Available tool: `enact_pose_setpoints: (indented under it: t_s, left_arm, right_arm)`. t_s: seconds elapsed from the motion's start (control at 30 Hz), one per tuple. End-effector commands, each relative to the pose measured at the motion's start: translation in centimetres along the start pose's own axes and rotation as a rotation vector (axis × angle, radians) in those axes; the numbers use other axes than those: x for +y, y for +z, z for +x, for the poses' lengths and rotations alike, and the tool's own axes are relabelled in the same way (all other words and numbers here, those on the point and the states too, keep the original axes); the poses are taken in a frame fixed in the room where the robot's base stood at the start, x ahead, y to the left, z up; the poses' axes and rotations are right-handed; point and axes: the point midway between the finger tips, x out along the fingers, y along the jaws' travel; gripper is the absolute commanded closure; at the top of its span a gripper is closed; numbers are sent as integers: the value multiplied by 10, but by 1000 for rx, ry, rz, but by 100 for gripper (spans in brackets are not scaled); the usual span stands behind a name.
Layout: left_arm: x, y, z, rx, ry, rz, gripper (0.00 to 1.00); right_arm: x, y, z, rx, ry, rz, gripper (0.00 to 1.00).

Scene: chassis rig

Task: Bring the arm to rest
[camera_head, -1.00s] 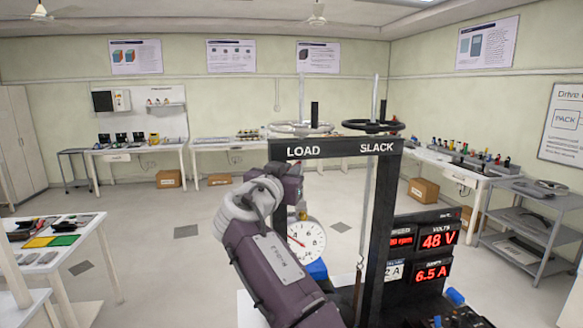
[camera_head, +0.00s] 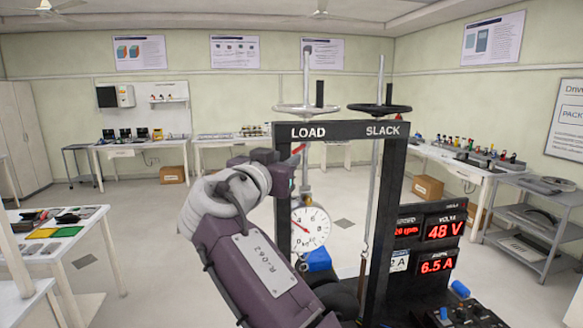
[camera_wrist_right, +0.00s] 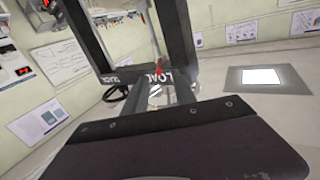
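My right arm (camera_head: 245,262), purple with a grey joint, rises from the bottom middle in the head view. Its wrist end (camera_head: 268,170) is beside the rig's left post, to the left of the round gauge (camera_head: 310,229). The right gripper's fingers are not clear there. In the right wrist view the dark wrist housing fills the bottom, and small pale parts (camera_wrist_right: 157,93) show beyond it by the LOAD beam. I cannot tell whether they are the fingers, or open or shut. I see nothing held. My left gripper is not in view.
The black rig frame (camera_head: 340,131), marked LOAD and SLACK, stands close to the arm with a handwheel (camera_head: 380,108) on top. Red displays (camera_head: 440,229) and a control box (camera_head: 465,314) stand at its right. A table (camera_head: 45,258) is at left; the floor beyond is open.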

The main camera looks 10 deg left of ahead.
Motion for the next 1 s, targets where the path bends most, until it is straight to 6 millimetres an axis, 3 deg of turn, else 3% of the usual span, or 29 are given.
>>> enact_pose_setpoints:
  t_s: [0.2, 0.47, 0.53, 0.67, 0.77, 0.87, 0.97, 1.0]
  left_arm:
    - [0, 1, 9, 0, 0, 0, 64]
    - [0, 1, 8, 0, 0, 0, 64]
    - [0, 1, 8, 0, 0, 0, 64]
    - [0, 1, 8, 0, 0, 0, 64]
    - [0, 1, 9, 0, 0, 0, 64]
    - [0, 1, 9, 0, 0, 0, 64]
    - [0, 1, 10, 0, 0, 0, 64]
    - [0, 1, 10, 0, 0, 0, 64]
  right_arm:
    - [0, 0, -21, -1, 0, -1, 67]
    - [1, -1, -20, 0, 4, -1, 67]
    - [10, -2, -12, 2, 26, 0, 67]
    - [63, -26, 15, 25, 123, 39, 67]
    - [122, -36, 42, 22, 235, 27, 67]
    - [178, -13, 72, -66, 328, -27, 67]
    - [228, 34, 95, -218, 378, -99, 67]
    - [247, 59, 100, -293, 387, -131, 67]
